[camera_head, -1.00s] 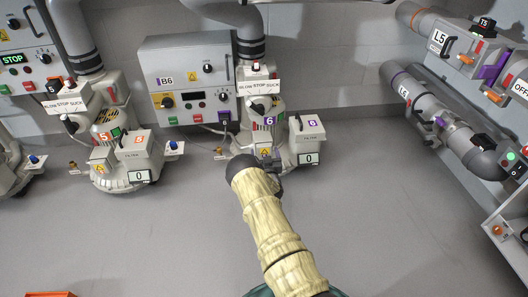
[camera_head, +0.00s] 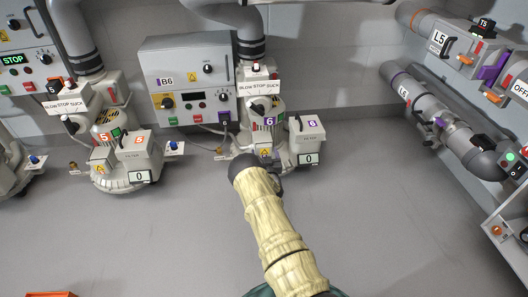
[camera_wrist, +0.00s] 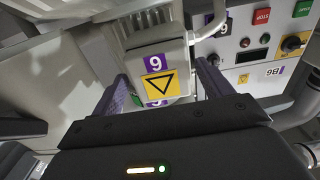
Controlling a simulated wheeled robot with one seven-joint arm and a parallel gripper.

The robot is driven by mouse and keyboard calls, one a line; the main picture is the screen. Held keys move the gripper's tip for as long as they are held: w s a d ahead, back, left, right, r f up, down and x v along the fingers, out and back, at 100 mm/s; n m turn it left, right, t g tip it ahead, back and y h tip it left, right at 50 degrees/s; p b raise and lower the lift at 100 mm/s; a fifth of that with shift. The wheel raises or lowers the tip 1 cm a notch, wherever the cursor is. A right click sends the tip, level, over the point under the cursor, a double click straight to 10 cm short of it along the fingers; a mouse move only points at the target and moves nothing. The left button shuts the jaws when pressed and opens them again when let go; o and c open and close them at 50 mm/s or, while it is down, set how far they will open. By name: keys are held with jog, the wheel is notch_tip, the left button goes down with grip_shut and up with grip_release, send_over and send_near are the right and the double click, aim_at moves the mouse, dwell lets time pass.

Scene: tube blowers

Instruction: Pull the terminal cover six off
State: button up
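Terminal cover six is a pale grey box with a purple 6 label and a yellow warning triangle. In the wrist view the cover (camera_wrist: 157,60) appears upside down, in the upper middle. In the head view its yellow triangle (camera_head: 265,152) shows low on the front of blower six (camera_head: 277,108), with the rest partly hidden by my wrist. My gripper (camera_wrist: 165,92) is open, with one dark finger on each side of the cover in the wrist view. I cannot tell whether the fingers touch it. In the head view my gripper (camera_head: 268,164) is mostly hidden behind my arm.
The filter box (camera_head: 306,140) stands close on the right of my gripper. Control box B6 (camera_head: 190,82) is on the wall behind. Blower five (camera_head: 120,160) stands to the left. Pipes L5 and L6 (camera_head: 425,105) run along the right.

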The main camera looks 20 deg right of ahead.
jog(key=c, duration=1.1)
jog(key=shift+o, duration=0.2)
jog(key=shift+p+v, duration=2.45)
jog(key=shift+v, duration=0.5)
jog(key=shift+a, duration=0.1)
jog(key=s+a+r+n+y+p, duration=0.25)
jog(key=s+a+r+p, duration=0.25)
jog(key=a+r+p, duration=0.45)
jog(key=s+a+r+n+y+p, duration=0.1)
jog(key=s+a+r+y+p, duration=0.2)
jog(key=s+a+r+p, duration=0.65)
notch_tip(320, 180, up, 44)
jog(key=p, duration=3.4)
jog(key=shift+s+a+t+p, duration=0.15)
jog(key=shift+a+t+p, duration=0.15)
jog(key=shift+p, duration=0.05)
jog(key=shift+f+h, duration=0.2)
jog(key=shift+h, duration=0.05)
